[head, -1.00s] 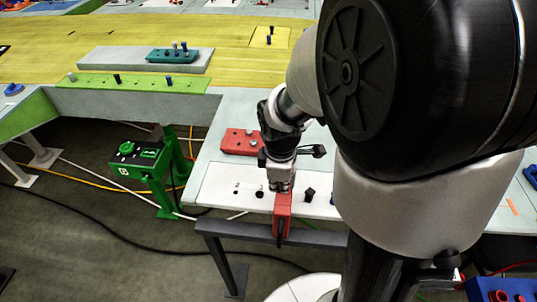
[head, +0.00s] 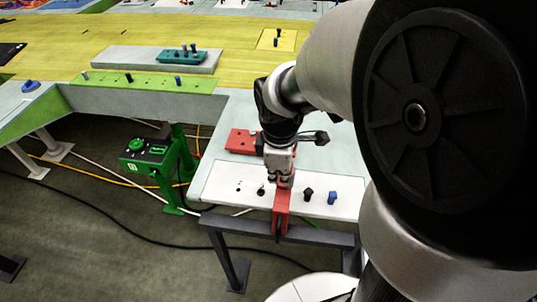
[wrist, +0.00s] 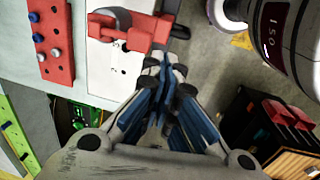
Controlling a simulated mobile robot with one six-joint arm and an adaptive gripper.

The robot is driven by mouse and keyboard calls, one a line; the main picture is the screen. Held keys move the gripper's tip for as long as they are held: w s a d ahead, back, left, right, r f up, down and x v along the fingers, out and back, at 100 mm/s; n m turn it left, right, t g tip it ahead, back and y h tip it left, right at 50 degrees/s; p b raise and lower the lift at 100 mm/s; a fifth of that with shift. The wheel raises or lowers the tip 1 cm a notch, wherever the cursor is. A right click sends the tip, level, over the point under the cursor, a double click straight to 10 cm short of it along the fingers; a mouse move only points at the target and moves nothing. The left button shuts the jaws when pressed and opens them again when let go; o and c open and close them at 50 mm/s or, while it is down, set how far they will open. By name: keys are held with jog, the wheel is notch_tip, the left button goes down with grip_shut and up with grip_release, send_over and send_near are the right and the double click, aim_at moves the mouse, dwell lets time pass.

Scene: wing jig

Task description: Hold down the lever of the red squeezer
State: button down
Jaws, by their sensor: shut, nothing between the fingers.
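The red squeezer (head: 282,203) is fixed at the front edge of the white panel, its red body hanging over the edge. In the wrist view the red squeezer (wrist: 138,37) is at the top, with a grey rounded part at its left end. My gripper (head: 281,180) points down right at the squeezer's top in the head view. In the wrist view my gripper (wrist: 172,66) is shut and empty, its tips close beside the squeezer's right end. I cannot tell whether they touch it or how far its lever is pressed.
The white panel (head: 225,190) also carries a black knob (head: 308,194) and a blue knob (head: 333,198). A red block (head: 241,141) lies behind it. A green box (head: 150,152) stands left of the table. A dark frame with red parts (wrist: 270,130) is at right in the wrist view.

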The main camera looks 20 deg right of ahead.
jog(key=r, duration=0.3)
jog(key=a+r, duration=0.1)
jog(key=r, duration=0.1)
jog(key=shift+s+a, duration=0.1)
jog(key=shift+s, duration=0.3)
